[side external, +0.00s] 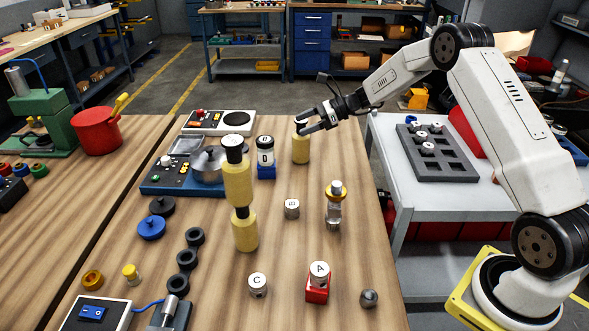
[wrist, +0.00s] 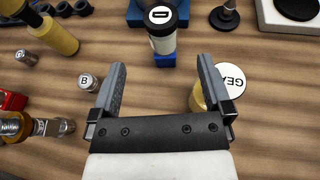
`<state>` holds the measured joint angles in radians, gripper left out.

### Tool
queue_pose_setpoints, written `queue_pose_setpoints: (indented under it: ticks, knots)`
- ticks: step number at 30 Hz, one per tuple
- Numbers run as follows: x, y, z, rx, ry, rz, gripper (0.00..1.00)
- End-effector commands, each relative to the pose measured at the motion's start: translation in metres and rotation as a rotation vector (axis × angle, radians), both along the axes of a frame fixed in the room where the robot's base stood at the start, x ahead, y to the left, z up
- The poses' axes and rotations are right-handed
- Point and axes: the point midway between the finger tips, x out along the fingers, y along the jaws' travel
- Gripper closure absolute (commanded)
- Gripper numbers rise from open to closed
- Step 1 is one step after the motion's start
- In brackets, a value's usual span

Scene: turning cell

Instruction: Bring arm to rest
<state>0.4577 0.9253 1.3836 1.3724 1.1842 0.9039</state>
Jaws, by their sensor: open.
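My gripper (side external: 302,127) is open on my outstretched arm, at the far right part of the wooden table, close by the top of a yellow cylinder (side external: 300,152). In the wrist view, the space between my gripper's fingers (wrist: 160,70) is empty. The yellow cylinder with a white lettered top (wrist: 232,80) stands behind the right finger, which hides part of it. I cannot tell whether they touch.
A white, black-banded cylinder on a blue base (side external: 265,158) stands left of my gripper. A tall yellow stack (side external: 238,185) stands nearer. A pot (side external: 208,165), a lettered cylinder (side external: 292,208) and a grey side table (side external: 450,197) are around.

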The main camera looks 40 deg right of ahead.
Motion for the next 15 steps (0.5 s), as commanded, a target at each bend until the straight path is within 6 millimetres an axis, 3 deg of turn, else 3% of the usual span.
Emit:
queue_pose_setpoints:
  ticks: [8, 15]
  knots:
    - [-0.017, 0.016, 0.000, -0.143, 0.007, 0.067, 0.00]
    - [-0.061, 0.038, -0.002, -0.460, -0.007, 0.238, 0.00]
